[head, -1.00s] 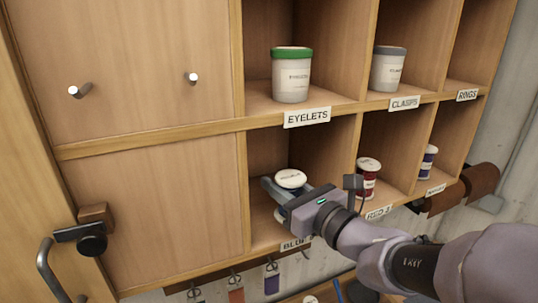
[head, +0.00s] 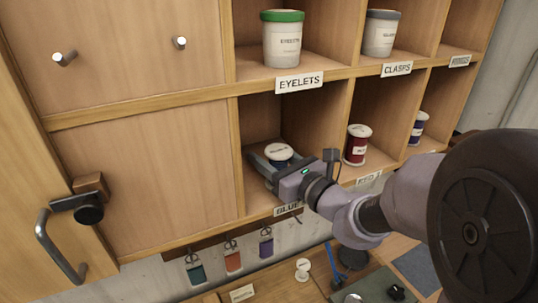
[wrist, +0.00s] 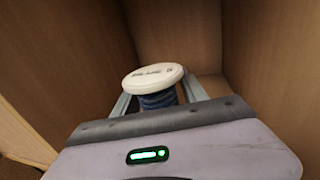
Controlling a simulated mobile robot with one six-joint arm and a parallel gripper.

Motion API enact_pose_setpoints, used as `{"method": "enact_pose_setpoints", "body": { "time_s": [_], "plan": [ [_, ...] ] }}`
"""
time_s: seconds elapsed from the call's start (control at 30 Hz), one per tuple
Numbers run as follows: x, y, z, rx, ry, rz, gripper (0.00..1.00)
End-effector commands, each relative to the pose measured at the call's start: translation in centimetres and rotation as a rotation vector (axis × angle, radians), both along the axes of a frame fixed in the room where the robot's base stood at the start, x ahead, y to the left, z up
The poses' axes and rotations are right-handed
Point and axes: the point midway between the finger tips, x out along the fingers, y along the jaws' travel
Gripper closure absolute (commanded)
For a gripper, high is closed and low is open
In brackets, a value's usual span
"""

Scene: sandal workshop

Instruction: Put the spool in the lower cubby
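The spool (head: 279,154) has a white top disc and dark blue thread. It stands upright in the lower cubby (head: 257,204) labelled BLUE, below the EYELETS cubby. In the wrist view the spool (wrist: 157,85) is between my two fingers, with gaps beside its thread. My gripper (head: 268,160) reaches into this cubby from the front right and is open around the spool. The spool's base is hidden by my gripper.
A red spool (head: 357,145) and another blue-purple spool (head: 418,128) stand in the cubbies to the right. Dividers and side walls are close around my gripper. An eyelets tub (head: 283,40) stands above. Tags (head: 232,260) hang below the shelf.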

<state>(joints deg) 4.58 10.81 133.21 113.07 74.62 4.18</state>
Motion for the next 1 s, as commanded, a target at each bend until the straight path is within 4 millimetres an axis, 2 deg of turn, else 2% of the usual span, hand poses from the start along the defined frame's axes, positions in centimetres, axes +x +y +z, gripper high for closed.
{"method": "enact_pose_setpoints", "body": {
  "time_s": [0.33,0.7,0.8,0.93,0.97,1.0],
  "plan": [
    [-0.2,-0.2,0.6,0.000,-0.001,-0.001,0.51],
    [-7.2,-5.3,0.2,-0.002,-0.003,-0.006,0.51],
    [-8.6,-6.3,0.3,0.000,-0.003,-0.005,0.51],
    [-9.7,-6.7,0.3,-0.007,-0.002,0.004,0.51],
    [-10.1,-6.3,0.3,-0.027,-0.003,0.022,0.51],
    [-11.1,-5.0,0.1,-0.081,-0.009,0.070,0.51]
  ]
}}
